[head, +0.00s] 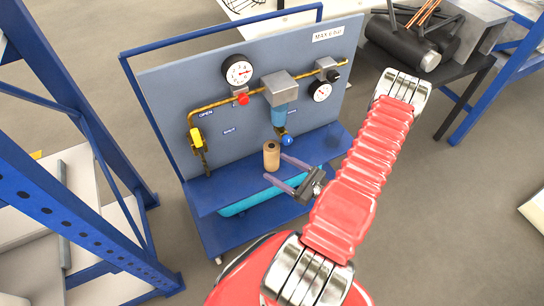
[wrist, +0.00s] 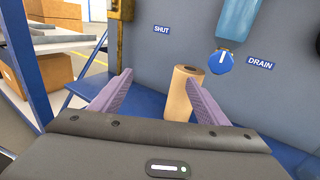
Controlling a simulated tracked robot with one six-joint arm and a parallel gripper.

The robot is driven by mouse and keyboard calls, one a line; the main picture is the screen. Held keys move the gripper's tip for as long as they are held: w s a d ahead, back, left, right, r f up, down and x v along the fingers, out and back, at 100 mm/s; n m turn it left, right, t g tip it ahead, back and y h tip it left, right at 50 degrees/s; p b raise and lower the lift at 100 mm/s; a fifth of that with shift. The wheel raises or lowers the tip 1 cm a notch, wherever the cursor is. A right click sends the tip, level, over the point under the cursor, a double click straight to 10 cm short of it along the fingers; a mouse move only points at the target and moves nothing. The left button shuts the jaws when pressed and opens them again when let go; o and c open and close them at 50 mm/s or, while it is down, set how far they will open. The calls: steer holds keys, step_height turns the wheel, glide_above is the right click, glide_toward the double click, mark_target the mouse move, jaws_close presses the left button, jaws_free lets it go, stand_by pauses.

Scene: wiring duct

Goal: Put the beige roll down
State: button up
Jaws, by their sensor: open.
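The beige roll (head: 271,155) stands upright on the blue shelf (head: 232,187) at the foot of the grey panel. In the wrist view the roll (wrist: 181,95) stands just ahead, nearer the right finger, with its dark hollow core showing on top. My gripper (head: 276,170) is open, with its two purple fingers apart and pointing toward the roll. In the wrist view the fingers (wrist: 158,95) spread to either side of the roll; the roll's lower end is partly hidden behind the gripper body. I cannot tell whether a finger touches it.
The panel (head: 220,120) behind carries gauges, yellow pipe and a blue drain knob (wrist: 220,62) close above the roll. A blue rack (head: 75,220) stands at the left. A dark table (head: 440,65) with black cylinders is at the back right. Grey floor is free at the right.

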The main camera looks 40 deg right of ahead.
mark_target(277, 156)
steer(key=d+m+h, duration=0.1)
steer(key=s+d+f+h, duration=0.1)
steer(key=d+f+m+h, duration=0.1)
steer(key=d, duration=0.1)
steer(key=shift+s+f+m+t+h, duration=0.15)
steer(key=shift+s+m+t+h, duration=0.15)
steer(key=shift+s+t+h, duration=0.1)
steer(key=shift+w, duration=0.1)
steer(key=shift+w, duration=4.25)
steer(key=shift+w+d+r, duration=0.1)
steer(key=shift+w+r, duration=0.05)
steer(key=shift+w, duration=1.15)
steer(key=shift+w+r, duration=0.1)
steer(key=shift+w, duration=1.2)
steer(key=shift+c, duration=0.4)
